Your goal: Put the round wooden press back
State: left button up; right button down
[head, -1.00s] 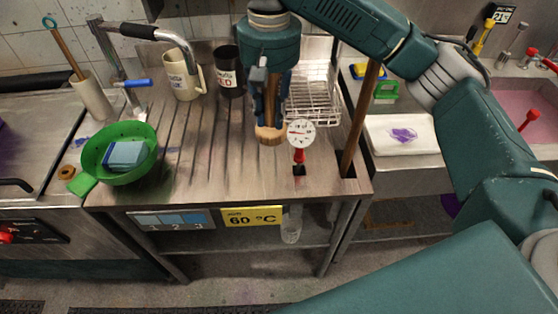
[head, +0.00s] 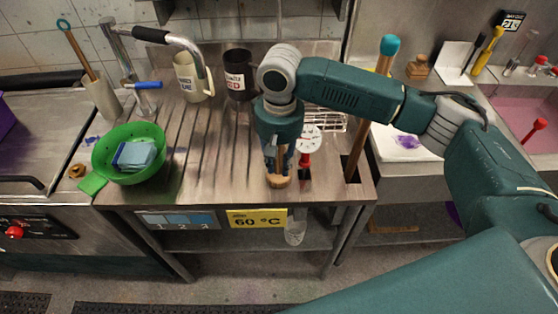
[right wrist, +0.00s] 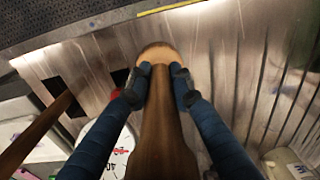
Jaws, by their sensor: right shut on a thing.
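My right gripper (head: 279,165) is shut on the round wooden press, near the front edge of the steel drainboard. The press's pale round end (head: 278,181) shows below the fingers. In the right wrist view, the brown press (right wrist: 162,130) runs between the two blue fingers (right wrist: 160,85), with its pale round end beyond the tips. Whether that end touches the drainboard (head: 205,165) is not clear. My left gripper is not in view.
A dial thermometer (head: 308,138) with a red stem stands just right of the press. A teal-topped wooden stick (head: 388,46) stands in a square hole further right. A green colander (head: 128,172) sits left; mugs (head: 238,78) stand behind. The ribbed middle is clear.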

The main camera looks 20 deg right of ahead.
jog(key=c, duration=1.5)
grip_release()
jog(key=shift+f, duration=0.1)
jog(key=shift+r, duration=0.4)
notch_tip(320, 180, up, 12)
jog(key=shift+f+b, duration=0.2)
jog(key=shift+b, duration=0.85)
